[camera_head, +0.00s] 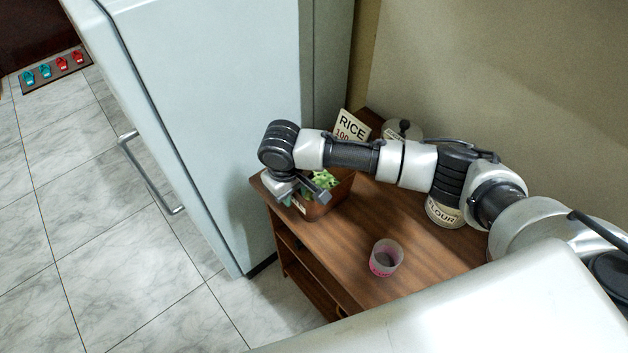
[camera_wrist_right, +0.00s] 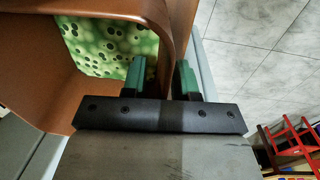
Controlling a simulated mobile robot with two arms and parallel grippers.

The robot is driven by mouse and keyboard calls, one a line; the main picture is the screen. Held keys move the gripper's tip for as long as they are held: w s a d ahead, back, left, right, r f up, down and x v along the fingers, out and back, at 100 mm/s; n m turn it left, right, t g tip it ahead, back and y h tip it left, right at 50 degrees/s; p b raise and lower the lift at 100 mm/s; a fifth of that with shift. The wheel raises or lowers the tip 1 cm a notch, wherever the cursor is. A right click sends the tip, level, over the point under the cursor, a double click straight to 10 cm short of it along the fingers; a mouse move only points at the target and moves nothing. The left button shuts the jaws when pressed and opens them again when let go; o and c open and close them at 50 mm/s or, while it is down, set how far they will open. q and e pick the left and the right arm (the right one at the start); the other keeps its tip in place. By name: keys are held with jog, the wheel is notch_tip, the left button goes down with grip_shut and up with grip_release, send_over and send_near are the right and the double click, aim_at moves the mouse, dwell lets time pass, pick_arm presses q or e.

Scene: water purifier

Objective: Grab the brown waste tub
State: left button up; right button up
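The brown waste tub (camera_head: 322,211) stands on the wooden table near the fridge, with green stuff inside. My right arm reaches over it from the right and partly hides it. My right gripper (camera_head: 306,190) is at the tub's near left rim. In the right wrist view the tub (camera_wrist_right: 35,60) fills the upper left, with a dark-spotted green patch inside. The green fingertips of my right gripper (camera_wrist_right: 163,78) are apart, one on the inner side of the tub's wall and one on the outer side. A gap seems to remain around the wall. My left gripper is not in view.
The fridge (camera_head: 215,100) stands close to the tub's left. A rice box (camera_head: 352,127), a lidded pot (camera_head: 403,131) and a flour tin (camera_head: 441,214) stand behind and right. A pink-and-clear cup (camera_head: 386,258) stands on the table (camera_head: 335,250). The table's front is mostly clear.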

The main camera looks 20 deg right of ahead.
grip_shut()
jog(key=shift+r, duration=0.15)
jog(key=shift+r+b, duration=0.3)
jog(key=shift+r, duration=1.55)
jog(key=s+d+r, duration=0.7)
jog(key=s+d, duration=0.1)
jog(key=shift+s+b, duration=0.15)
jog(key=shift+b, duration=0.25)
